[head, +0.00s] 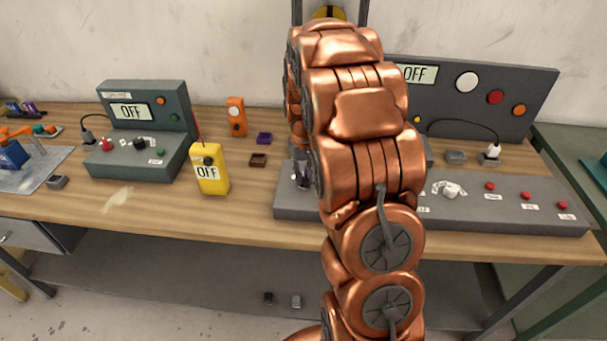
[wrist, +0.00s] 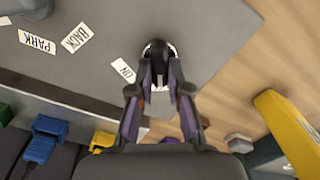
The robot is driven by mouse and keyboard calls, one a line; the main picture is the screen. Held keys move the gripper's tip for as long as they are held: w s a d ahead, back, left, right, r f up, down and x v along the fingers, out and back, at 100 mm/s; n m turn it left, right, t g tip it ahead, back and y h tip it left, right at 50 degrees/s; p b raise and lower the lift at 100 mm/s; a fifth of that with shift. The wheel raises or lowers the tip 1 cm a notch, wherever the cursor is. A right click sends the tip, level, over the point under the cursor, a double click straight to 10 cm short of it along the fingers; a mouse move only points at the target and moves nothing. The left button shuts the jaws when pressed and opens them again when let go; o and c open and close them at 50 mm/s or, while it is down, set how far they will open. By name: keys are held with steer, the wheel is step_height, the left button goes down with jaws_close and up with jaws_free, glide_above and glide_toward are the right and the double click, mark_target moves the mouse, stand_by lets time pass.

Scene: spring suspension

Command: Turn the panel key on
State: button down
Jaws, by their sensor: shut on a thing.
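The long grey panel (head: 530,218) lies along the front of the bench; its surface also shows in the wrist view (wrist: 215,35). The panel key (wrist: 158,47) is a dark round-topped piece on a pale base, beside a white ON label (wrist: 123,70). My gripper (wrist: 160,64) is shut on the key, with one finger on each side. In the head view my gripper (head: 301,177) is at the panel's left end, mostly hidden by my copper arm. The key cannot be made out there, and its turn angle is unclear.
A dark upright panel (head: 535,95) with an OFF display (head: 416,74) stands behind my arm. A yellow OFF meter (head: 210,170) stands left of the panel, and a green OFF console (head: 140,148) farther left. Red buttons (head: 526,196) line the panel's right end.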

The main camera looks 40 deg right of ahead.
steer(key=shift+f, duration=0.1)
steer(key=shift+d+f+m+b, duration=0.1)
steer(key=shift+m+b, duration=0.8)
steer(key=shift+b, duration=0.3)
steer(key=m+b, duration=0.2)
steer(key=shift+d+m, duration=0.1)
steer(key=shift+m, duration=0.2)
steer(key=m+b, duration=0.2)
steer(key=m, duration=0.1)
steer(key=shift+s+d+m+b, duration=0.1)
steer(key=shift+s+m+b, duration=0.05)
steer(key=shift+m+b, duration=0.15)
steer(key=shift+s+r+m+b, duration=0.1)
steer(key=shift+m+b, duration=0.25)
steer(key=shift+m, duration=0.6)
steer(key=shift+s+r+m+b, duration=0.1)
steer(key=shift+m+b, duration=0.2)
steer(key=shift+m, duration=0.65)
steer(key=c, duration=1.1)
jaws_free()
